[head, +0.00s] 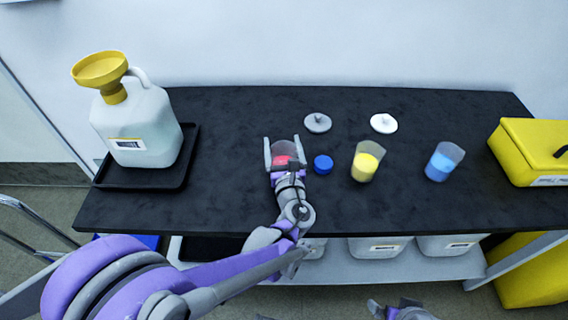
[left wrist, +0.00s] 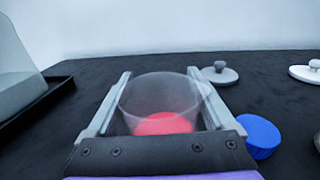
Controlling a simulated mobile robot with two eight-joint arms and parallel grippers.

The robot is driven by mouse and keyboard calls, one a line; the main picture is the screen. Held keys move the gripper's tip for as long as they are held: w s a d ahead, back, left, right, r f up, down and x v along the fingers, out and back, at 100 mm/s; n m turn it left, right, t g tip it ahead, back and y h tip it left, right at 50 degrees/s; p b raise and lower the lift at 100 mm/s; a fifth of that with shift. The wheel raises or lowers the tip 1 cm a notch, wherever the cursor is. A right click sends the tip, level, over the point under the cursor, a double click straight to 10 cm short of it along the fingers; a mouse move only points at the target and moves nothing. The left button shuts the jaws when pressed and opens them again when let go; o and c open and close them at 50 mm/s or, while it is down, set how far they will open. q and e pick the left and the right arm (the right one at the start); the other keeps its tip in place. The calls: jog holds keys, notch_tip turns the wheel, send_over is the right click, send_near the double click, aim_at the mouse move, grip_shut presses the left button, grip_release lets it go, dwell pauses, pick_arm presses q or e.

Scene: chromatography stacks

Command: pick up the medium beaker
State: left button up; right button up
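A clear beaker with red contents (head: 283,161) stands on the black bench, between the fingers of my left gripper (head: 283,150). In the left wrist view the red beaker (left wrist: 163,105) sits upright between the two spread fingers (left wrist: 160,95); I cannot tell whether they touch it. A beaker with yellow contents (head: 366,163) and one with blue contents (head: 442,163) stand to the right. The frames do not label which is the medium one. Part of my right gripper (head: 402,310) shows at the bottom edge; its fingers are not clear.
A blue cap (head: 323,164) lies close right of my left gripper. A grey lid (head: 318,122) and a white lid (head: 383,123) lie behind. A white jug (head: 142,125) with a yellow funnel stands in a black tray at left. A yellow case (head: 532,150) is at right.

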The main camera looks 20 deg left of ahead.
pick_arm(q)
jog(key=c, duration=0.8)
jog(key=shift+o, duration=0.2)
jog(key=shift+r, duration=0.15)
